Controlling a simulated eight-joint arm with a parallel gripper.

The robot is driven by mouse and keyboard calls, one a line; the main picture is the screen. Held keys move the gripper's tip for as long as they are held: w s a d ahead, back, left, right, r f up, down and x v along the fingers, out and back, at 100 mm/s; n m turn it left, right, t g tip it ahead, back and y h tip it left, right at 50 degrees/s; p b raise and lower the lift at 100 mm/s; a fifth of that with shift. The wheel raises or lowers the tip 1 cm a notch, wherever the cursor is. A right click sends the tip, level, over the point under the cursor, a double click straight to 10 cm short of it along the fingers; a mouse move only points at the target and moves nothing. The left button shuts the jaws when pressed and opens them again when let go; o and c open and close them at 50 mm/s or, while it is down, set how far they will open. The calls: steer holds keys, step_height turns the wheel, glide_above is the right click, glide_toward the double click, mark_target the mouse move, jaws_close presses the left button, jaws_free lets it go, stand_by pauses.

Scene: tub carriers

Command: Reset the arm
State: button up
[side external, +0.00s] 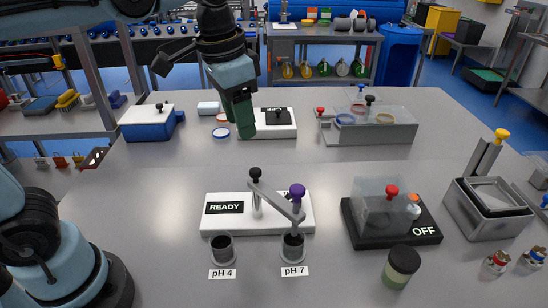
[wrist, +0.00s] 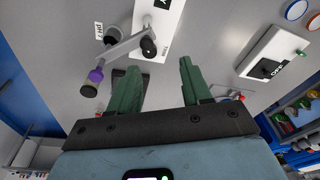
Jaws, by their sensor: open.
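My gripper (side external: 243,134) hangs above the back half of the table, well above and behind the READY station. Its two green fingers are spread with nothing between them, as the wrist view (wrist: 160,66) also shows. The white READY station (side external: 222,225) stands mid-table. Its grey swing arm (side external: 277,200) runs from a post with a black knob (side external: 255,173) to a purple knob (side external: 298,190) above the pH 7 cup (side external: 293,247). The purple knob also shows in the wrist view (wrist: 96,76). The pH 4 cup (side external: 221,248) stands to the left, with nothing above it.
A black base reading OFF (side external: 405,235) with a clear cover stands right, behind a dark-lidded jar (side external: 401,267). A metal tub (side external: 487,215) stands far right. A blue box (side external: 147,123), a white device (side external: 283,130) and a grey tray (side external: 370,133) line the back.

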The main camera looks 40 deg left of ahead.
steer(key=s+a+f+n+t, duration=0.3)
steer(key=a+f+n+t, duration=0.1)
steer(key=f, duration=0.5)
steer(key=shift+s+a+t, duration=0.4)
steer(key=shift+a+t, duration=0.3)
steer(key=shift+a, duration=0.5)
